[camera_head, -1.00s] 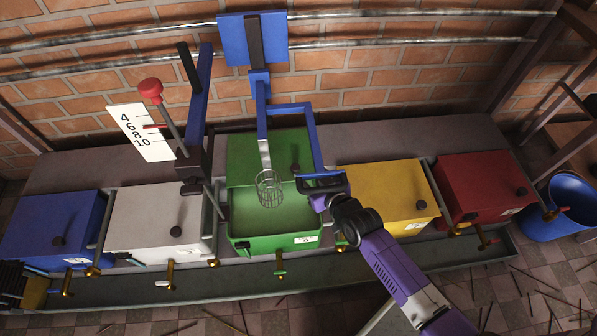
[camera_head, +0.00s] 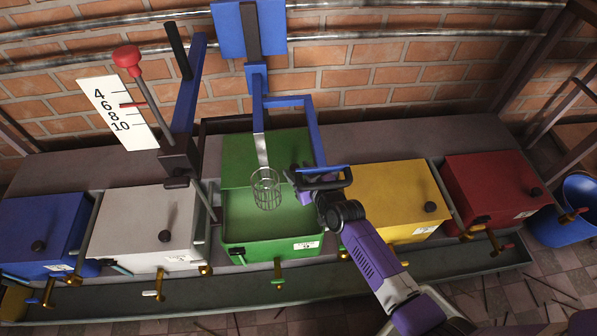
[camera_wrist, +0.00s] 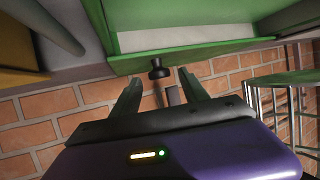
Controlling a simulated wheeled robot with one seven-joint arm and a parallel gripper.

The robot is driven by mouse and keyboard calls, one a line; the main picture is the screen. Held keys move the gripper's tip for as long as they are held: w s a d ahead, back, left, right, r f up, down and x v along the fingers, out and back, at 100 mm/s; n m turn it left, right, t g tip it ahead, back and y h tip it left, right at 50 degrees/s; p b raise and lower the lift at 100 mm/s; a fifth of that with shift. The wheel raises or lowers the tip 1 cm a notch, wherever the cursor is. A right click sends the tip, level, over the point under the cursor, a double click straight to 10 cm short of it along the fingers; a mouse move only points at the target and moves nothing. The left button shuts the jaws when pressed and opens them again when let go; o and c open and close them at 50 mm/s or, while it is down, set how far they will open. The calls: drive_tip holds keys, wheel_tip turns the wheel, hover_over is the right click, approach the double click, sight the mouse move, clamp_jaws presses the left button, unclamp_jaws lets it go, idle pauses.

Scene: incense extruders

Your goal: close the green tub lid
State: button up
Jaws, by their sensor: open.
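The green tub (camera_head: 275,239) stands in the middle of the row, open, with its inside showing. Its green lid (camera_head: 262,155) is raised at the back, tilted towards the brick wall. The lid's black knob (camera_wrist: 159,66) shows in the wrist view, near and roughly between my fingertips, apart from both fingers. My gripper (camera_wrist: 159,78) is open and empty. In the head view my gripper (camera_head: 302,183) is at the right side of the lid, and its fingers are partly hidden there.
A wire basket (camera_head: 267,190) hangs over the green tub from a blue arm frame (camera_head: 312,130) close to my gripper. White (camera_head: 140,225) and yellow (camera_head: 395,195) closed tubs flank it. A red-knobbed lever (camera_head: 128,57) stands at the left.

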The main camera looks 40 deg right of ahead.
clamp_jaws()
idle(1.4)
